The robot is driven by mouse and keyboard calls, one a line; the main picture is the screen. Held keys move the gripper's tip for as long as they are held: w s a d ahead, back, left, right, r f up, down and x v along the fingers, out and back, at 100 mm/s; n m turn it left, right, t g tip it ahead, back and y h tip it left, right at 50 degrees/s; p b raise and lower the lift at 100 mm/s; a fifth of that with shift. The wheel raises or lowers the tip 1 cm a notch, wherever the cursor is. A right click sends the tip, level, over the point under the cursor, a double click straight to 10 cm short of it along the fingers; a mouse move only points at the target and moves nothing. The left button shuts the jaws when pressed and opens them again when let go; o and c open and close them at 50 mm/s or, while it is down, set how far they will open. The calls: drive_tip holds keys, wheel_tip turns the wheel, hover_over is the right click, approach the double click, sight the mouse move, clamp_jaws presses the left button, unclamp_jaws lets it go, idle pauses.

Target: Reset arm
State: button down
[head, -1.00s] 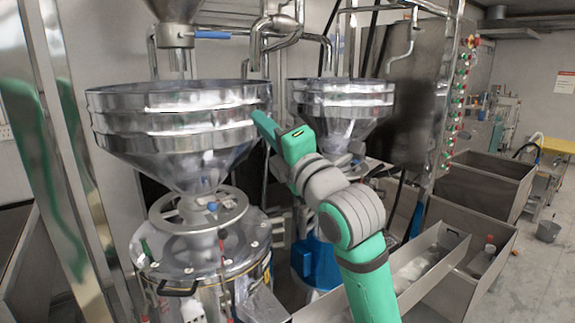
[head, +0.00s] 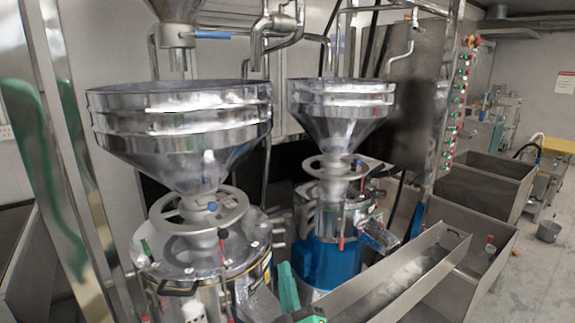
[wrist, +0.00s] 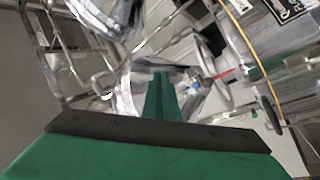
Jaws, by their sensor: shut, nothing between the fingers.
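My green arm shows only in part at the bottom of the head view, low in front of the grinders. In the wrist view my gripper (wrist: 162,98) points away from the camera, with its green fingers together and nothing between them. The nearer grinder has a wide steel hopper (head: 183,130) above a round metal body (head: 205,255). A second grinder has a similar hopper (head: 340,105) over a blue-based body (head: 325,262). The wrist view shows a tilted grinder part with a red-tipped lever (wrist: 228,74) close to the fingers, apparently not touching them.
A long steel trough (head: 425,270) runs along the right front. Grey bins (head: 485,185) stand behind it. A control panel with several coloured buttons (head: 460,100) is at the right. A steel upright (head: 70,130) stands at the left. Open floor (head: 535,270) lies at the far right.

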drive_tip(key=s+f+m+g+h, duration=0.35)
drive_tip(key=s+f+m, duration=0.45)
drive_tip(key=s+f, duration=1.3)
drive_tip(key=s+f+m+g, duration=0.1)
drive_tip(key=s+f, duration=0.1)
drive_tip(key=s, duration=0.9)
drive_tip(key=s+f+m+g, duration=0.1)
drive_tip(key=s+f, duration=0.2)
drive_tip(key=s, duration=0.9)
drive_tip(key=shift+s+d+f, duration=0.25)
drive_tip(key=shift+f, duration=0.1)
drive_tip(key=shift+w+g, duration=0.1)
drive_tip(key=shift+g, duration=0.15)
